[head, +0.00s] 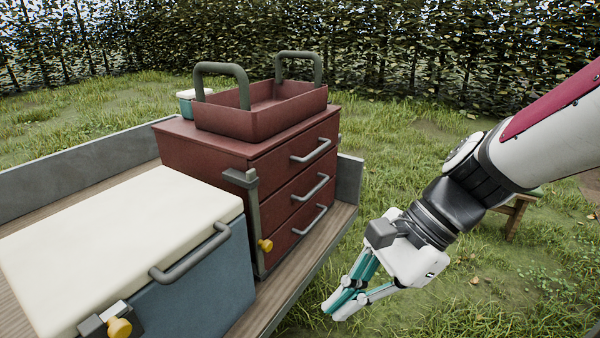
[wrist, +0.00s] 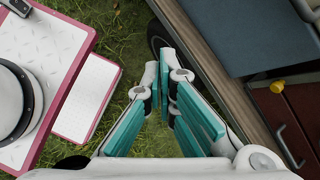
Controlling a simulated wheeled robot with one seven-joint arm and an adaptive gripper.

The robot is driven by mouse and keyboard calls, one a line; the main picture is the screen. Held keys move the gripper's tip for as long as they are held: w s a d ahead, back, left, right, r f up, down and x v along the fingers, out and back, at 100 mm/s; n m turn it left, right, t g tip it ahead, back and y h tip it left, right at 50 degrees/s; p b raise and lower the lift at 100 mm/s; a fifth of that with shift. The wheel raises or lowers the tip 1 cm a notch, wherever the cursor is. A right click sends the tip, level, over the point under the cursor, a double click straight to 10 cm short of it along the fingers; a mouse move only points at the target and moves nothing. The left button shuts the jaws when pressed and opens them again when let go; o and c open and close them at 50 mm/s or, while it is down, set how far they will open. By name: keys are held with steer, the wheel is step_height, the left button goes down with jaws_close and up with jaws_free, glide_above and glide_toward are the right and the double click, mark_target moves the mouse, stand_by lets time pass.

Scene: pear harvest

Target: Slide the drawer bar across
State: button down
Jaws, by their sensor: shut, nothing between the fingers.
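The dark red drawer cabinet (head: 205,150) stands on a wooden trailer bed, with several grey-handled drawers in its front. The grey drawer bar (head: 254,215) stands upright along the left edge of the drawer fronts, with a yellow knob (head: 265,245) near its lower end. The knob also shows at the right of the wrist view (wrist: 278,87). My gripper (head: 338,304) is shut and empty, pointing down and left, in front of the trailer's edge. It is apart from the bar, to the right of it and lower in the picture. Its fingertips (wrist: 165,76) are close together in the wrist view.
A blue cooler with a cream lid (head: 120,235) stands left of the cabinet, with its own yellow-knobbed latch (head: 119,327). A red tray with two handles (head: 262,108) sits on the cabinet. A wooden stool (head: 516,215) stands behind my arm. Grass lies beside the trailer.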

steer(key=w+a+f+m+t+y+b, duration=0.2)
steer(key=w+a+f+m+y+b, duration=0.1)
steer(key=w+f+m, duration=0.7)
steer(key=w+a+f+m+t+y+b, duration=0.3)
steer(key=w+f+m+y+b, duration=0.3)
steer(key=w+f+m, duration=0.5)
steer(key=shift+a+m+b, duration=0.65)
steer(key=shift+a+m, duration=0.15)
steer(key=shift+m, duration=0.2)
steer(key=b+x, duration=0.2)
steer(key=x, duration=0.8)
steer(key=shift+r, duration=0.1)
steer(key=shift+w+d+r+b, duration=0.2)
steer(key=shift+w+d+b, duration=0.1)
steer(key=shift+w, duration=0.25)
steer(key=shift+w+d+r+b, duration=0.2)
steer(key=shift+w+d, duration=0.15)
steer(key=shift+w, duration=0.25)
steer(key=shift+w+d+r, duration=0.2)
steer(key=shift+w+d, duration=0.1)
steer(key=shift+w, duration=0.3)
